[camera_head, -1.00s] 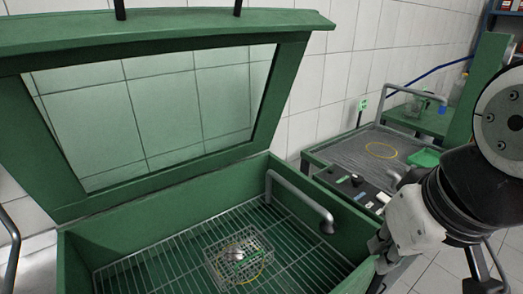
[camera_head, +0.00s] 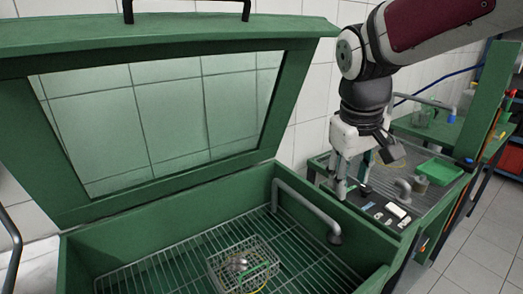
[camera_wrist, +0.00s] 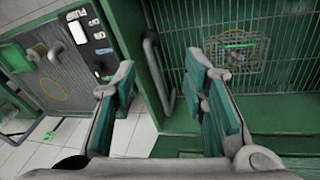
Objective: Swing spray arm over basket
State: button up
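The spray arm (camera_head: 306,207) is a bent grey pipe at the right inner wall of the open green washer (camera_head: 200,213). Its free end hangs down inside the tub, to the right of the basket. The basket (camera_head: 243,263) is a small wire cage on the floor grate, with small metal and green parts inside. My gripper (camera_head: 347,188) points down just right of the washer's right wall, apart from the spray arm. In the wrist view, my gripper (camera_wrist: 160,72) is open and empty; the spray arm (camera_wrist: 155,70) appears between its fingers, below them. The basket (camera_wrist: 237,50) shows at upper right.
The washer's glass lid (camera_head: 160,115) stands raised at the back. A control panel with labelled switches (camera_head: 380,210) is on the right. Behind it is a bench with a green tray (camera_head: 440,170) and another grey pipe (camera_head: 403,188). The space above the basket is clear.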

jog(key=w+f+n, duration=0.2)
jog(key=w+f, duration=0.3)
jog(key=w, duration=0.5)
jog(key=g, duration=0.1)
send_near(321, 213)
jog(key=shift+n, duration=0.4)
jog(key=f, duration=0.3)
jog(key=d+f, duration=0.1)
jog(key=f, duration=0.2)
jog(key=w+f+b, duration=0.1)
jog(key=f, duration=0.2)
jog(key=shift+w+d, duration=0.1)
jog(key=shift+d, duration=0.15)
grip_shut()
